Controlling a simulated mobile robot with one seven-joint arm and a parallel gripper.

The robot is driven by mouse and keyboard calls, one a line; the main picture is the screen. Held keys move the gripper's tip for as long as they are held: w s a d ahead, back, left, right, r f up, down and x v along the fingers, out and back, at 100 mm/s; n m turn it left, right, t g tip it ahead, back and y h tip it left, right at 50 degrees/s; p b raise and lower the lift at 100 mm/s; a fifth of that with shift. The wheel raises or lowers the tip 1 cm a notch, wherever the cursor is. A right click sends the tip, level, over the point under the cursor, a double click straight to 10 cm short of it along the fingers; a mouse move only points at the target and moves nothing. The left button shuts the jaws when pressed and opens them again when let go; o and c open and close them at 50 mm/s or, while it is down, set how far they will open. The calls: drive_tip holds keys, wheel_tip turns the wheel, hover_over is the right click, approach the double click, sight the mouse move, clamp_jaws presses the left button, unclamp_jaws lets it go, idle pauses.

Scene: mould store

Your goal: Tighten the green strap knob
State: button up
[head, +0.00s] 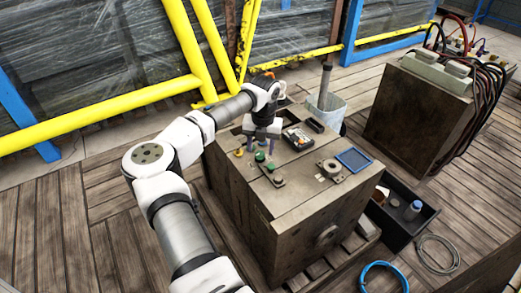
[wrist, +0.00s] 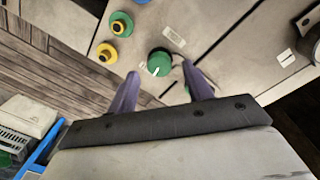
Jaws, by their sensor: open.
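The green strap knob (wrist: 157,66), round with a white line on its top, sits on the flat top of a mould block (head: 240,190). In the head view I take the knob to be the green disc (head: 260,156) just below my gripper. My gripper (wrist: 160,70) is open, with two purple fingers pointing at the top face. In the wrist view the knob shows between the fingertips, closer to the right one. I cannot tell whether either finger touches it. In the head view my gripper (head: 261,148) is over the block's rear left part.
Green and yellow ringed fittings (wrist: 121,24) and a yellow one (wrist: 106,53) sit left of the knob. The block top also bears a grey ring (head: 329,168), a blue tray (head: 354,160) and a small tool case (head: 297,138). Yellow rails (head: 100,105) stand behind.

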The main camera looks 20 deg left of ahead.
drive_tip(key=shift+f, duration=1.1)
drive_tip(key=c, duration=1)
drive_tip(key=shift+o, duration=0.2)
